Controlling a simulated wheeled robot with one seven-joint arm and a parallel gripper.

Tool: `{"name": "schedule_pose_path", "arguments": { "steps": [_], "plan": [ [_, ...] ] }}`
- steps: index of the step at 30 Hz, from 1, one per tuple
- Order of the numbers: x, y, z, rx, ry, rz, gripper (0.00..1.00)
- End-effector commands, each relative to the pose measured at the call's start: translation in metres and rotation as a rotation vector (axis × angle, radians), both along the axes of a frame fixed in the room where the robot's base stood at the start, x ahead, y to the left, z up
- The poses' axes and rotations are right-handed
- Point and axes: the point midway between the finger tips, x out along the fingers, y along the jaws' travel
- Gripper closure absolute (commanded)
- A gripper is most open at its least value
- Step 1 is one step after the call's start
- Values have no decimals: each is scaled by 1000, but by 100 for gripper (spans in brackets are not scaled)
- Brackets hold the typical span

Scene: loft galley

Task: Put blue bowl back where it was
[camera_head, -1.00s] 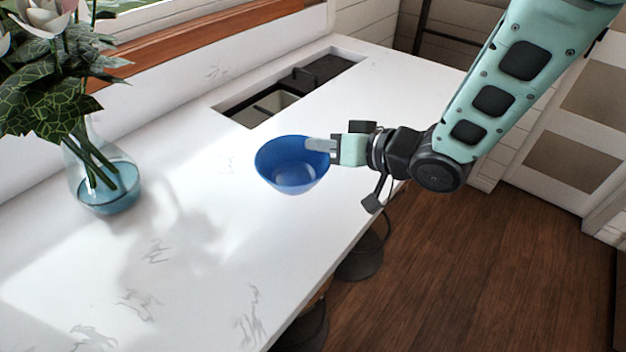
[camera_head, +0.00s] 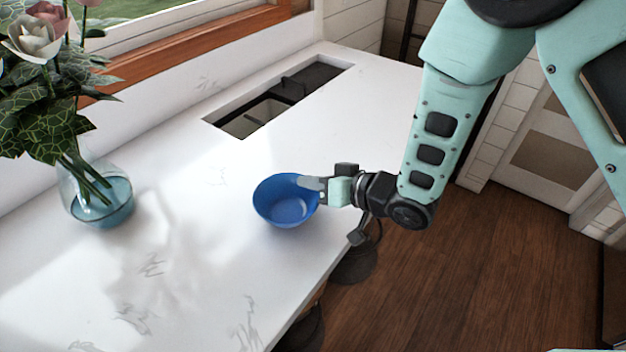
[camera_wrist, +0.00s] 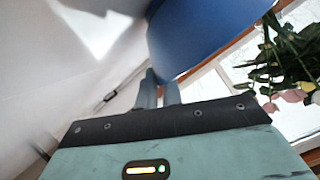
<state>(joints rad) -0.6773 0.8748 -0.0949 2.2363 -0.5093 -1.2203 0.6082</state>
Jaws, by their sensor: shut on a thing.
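The blue bowl (camera_head: 284,208) is upright near the front edge of the white counter (camera_head: 190,270) in the head view. My gripper (camera_head: 312,184) comes in from the right and is shut on the bowl's right rim. In the wrist view the blue bowl (camera_wrist: 205,30) fills the top middle, with my gripper's fingers (camera_wrist: 160,90) at its wall. I cannot tell whether the bowl's base touches the counter or hangs just above it.
A glass vase (camera_head: 100,205) with flowers stands on the counter at the left. A sink opening (camera_head: 250,118) is cut into the counter behind the bowl. Stools (camera_head: 352,265) stand below the front edge. The counter between vase and bowl is clear.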

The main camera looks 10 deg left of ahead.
Motion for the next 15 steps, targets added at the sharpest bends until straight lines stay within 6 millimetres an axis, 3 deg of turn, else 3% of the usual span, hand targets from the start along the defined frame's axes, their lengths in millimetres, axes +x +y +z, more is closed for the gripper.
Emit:
{"name": "schedule_pose_path", "arguments": {
  "steps": [2,5,15],
  "plan": [
    [0,0,-3,1,0,-1,100],
    [0,0,-2,0,0,0,71],
    [0,0,0,0,0,0,70]
  ]
}}
